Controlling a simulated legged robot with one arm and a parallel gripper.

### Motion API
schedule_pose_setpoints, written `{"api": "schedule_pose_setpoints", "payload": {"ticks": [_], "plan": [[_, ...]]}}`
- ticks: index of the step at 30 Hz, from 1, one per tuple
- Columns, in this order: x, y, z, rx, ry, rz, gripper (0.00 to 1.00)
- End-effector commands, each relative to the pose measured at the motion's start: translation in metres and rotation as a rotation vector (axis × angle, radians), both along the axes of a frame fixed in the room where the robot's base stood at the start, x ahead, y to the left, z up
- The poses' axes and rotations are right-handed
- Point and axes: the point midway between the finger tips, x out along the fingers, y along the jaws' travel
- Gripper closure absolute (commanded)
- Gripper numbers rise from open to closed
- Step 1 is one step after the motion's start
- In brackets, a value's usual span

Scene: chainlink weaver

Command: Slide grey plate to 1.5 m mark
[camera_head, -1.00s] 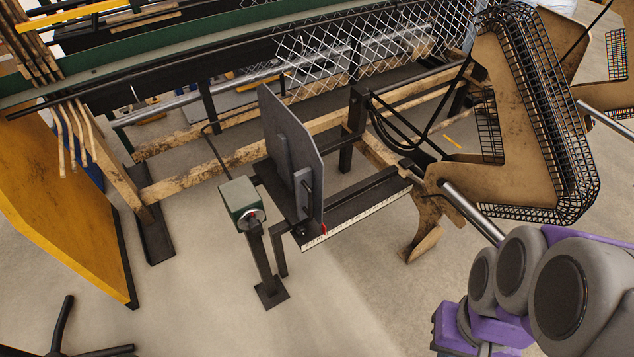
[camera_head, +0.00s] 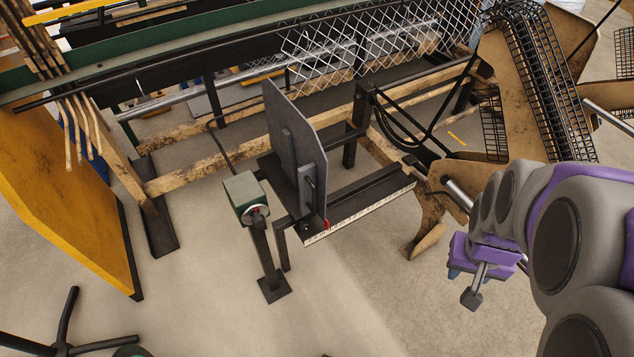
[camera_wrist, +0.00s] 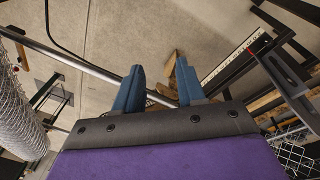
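The grey plate (camera_head: 292,140) stands upright on a dark rail at the middle of the head view, with a dark handle block (camera_head: 309,192) on its near face. A red pointer (camera_head: 327,224) at its foot is by the left part of the white scale strip (camera_head: 365,211); the numbers are too small to read. The wrist view shows the scale strip (camera_wrist: 228,61), the red pointer (camera_wrist: 254,50) and the handle block (camera_wrist: 283,76) at upper right. My gripper (camera_wrist: 160,88) has its two blue fingers apart with nothing between them, well clear of the plate, to its right in the head view.
A small green box on a post (camera_head: 244,195) stands left of the plate. A yellow panel (camera_head: 60,190) is at far left. A brown guard with black mesh (camera_head: 525,100) and a metal bar (camera_wrist: 75,55) are near my arm. Open floor lies in front.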

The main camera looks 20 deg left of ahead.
Motion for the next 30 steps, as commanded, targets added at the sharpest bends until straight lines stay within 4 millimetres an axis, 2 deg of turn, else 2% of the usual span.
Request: {"api": "schedule_pose_setpoints", "payload": {"ticks": [1,6,12,16,23,30], "plan": [[0.020,-0.005,-0.008,-0.020,-0.027,0.005,0.61],[0.087,-0.018,-0.032,-0.085,-0.142,0.043,0.61],[0.160,-0.025,-0.065,-0.149,-0.281,0.119,0.61],[0.203,-0.022,-0.088,-0.175,-0.370,0.183,0.61],[0.263,-0.002,-0.138,-0.191,-0.524,0.321,0.61],[0.304,0.043,-0.193,-0.147,-0.691,0.472,0.61]]}}
